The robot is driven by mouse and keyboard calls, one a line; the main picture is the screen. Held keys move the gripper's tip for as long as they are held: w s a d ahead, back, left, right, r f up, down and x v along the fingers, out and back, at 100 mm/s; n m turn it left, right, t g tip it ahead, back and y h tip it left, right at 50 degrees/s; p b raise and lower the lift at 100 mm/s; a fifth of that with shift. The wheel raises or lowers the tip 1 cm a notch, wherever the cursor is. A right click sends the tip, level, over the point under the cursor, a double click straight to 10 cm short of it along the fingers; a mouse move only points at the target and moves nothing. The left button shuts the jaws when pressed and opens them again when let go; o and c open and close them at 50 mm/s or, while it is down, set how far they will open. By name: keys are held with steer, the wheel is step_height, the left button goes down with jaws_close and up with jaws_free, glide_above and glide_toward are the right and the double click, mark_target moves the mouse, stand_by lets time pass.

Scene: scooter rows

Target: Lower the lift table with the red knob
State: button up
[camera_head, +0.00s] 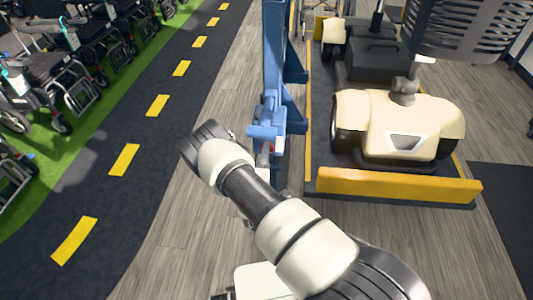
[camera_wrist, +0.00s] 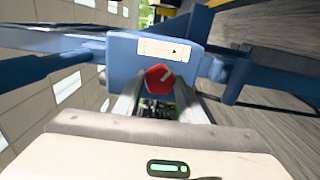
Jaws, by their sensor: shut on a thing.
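The red knob (camera_wrist: 159,79) sits on the face of a blue housing (camera_wrist: 122,50) with a white label in the wrist view. My gripper (camera_wrist: 159,92) has one grey finger on each side of the knob and is shut on it. In the head view only a small bit of red (camera_head: 267,147) shows at the blue post (camera_head: 275,60), and my arm hides most of my gripper. The lift table (camera_head: 400,187), a dark platform with yellow edges, stands right of the post. A cream mobility scooter (camera_head: 370,115) rests on it.
Several folded wheelchairs (camera_head: 60,85) stand on a green strip at the left. A dark lane with yellow dashes (camera_head: 124,160) runs beside it. Wood-look floor (camera_head: 170,240) is clear around my arm. A dark mat (camera_head: 505,205) lies at the right.

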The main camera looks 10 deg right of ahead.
steer(key=shift+m, duration=0.4)
steer(key=o, duration=1)
steer(key=shift+o, duration=0.2)
steer(key=shift+s, duration=0.1)
steer(key=p+v, duration=0.1)
steer(key=v, duration=1.6)
steer(key=shift+s, duration=0.1)
